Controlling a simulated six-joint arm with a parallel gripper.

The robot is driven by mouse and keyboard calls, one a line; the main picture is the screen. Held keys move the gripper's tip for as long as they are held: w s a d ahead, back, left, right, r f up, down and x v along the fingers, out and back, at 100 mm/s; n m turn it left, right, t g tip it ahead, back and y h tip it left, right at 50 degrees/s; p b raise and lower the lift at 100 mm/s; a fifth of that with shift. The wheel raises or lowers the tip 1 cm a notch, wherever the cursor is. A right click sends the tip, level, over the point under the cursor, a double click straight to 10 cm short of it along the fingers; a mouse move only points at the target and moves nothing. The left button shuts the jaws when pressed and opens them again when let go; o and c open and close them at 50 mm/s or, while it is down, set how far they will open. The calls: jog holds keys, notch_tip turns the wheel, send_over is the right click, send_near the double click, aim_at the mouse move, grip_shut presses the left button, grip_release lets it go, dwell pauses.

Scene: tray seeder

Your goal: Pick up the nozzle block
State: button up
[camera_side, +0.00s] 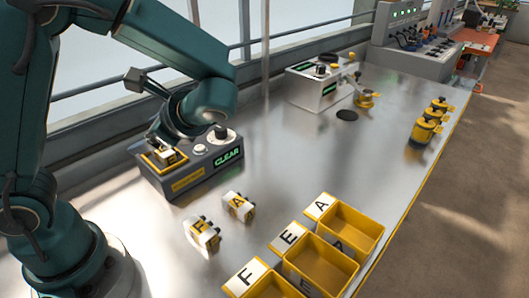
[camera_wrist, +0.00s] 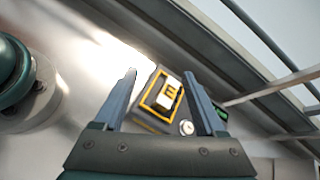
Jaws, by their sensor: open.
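A white block lettered E (camera_wrist: 168,93) sits in a yellow-framed seat on a grey device (camera_wrist: 150,115) in the wrist view. In the side view this block (camera_side: 167,154) is small and partly hidden by my wrist. My gripper (camera_wrist: 160,76) is open and empty, with its two fingers on either side of the block in the picture. The gap in height cannot be judged exactly. Two similar white blocks, one lettered F (camera_side: 202,234) and one lettered A (camera_side: 238,205), lie on the bench in front of the device.
The device's green display (camera_side: 228,157) reads CLEAR. Yellow bins marked A (camera_side: 352,222), E (camera_side: 322,262) and F (camera_side: 272,286) stand front right. A white device (camera_side: 316,85) is farther back, yellow canisters (camera_side: 424,130) near the right edge. The bench middle is clear.

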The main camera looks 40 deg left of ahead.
aim_at(167, 153)
jog(key=w+f+m+y, duration=0.1)
jog(key=m, duration=0.1)
jog(key=w+d+f+m+y, duration=0.1)
jog(key=w+f+m+y, duration=0.1)
jog(key=shift+w+f+t+y, duration=0.1)
jog(key=shift+w+t+y, duration=0.2)
jog(key=shift+t, duration=0.1)
jog(key=f+m, duration=0.1)
jog(key=f, duration=0.1)
jog(key=d+f+m+t+y, duration=0.1)
jog(key=shift+f+m, duration=0.3)
jog(key=shift+f, duration=0.1)
jog(key=shift+a+f, duration=0.2)
jog(key=shift+a, duration=1)
jog(key=shift+a+f, duration=0.2)
jog(key=shift+a, duration=1)
grip_shut()
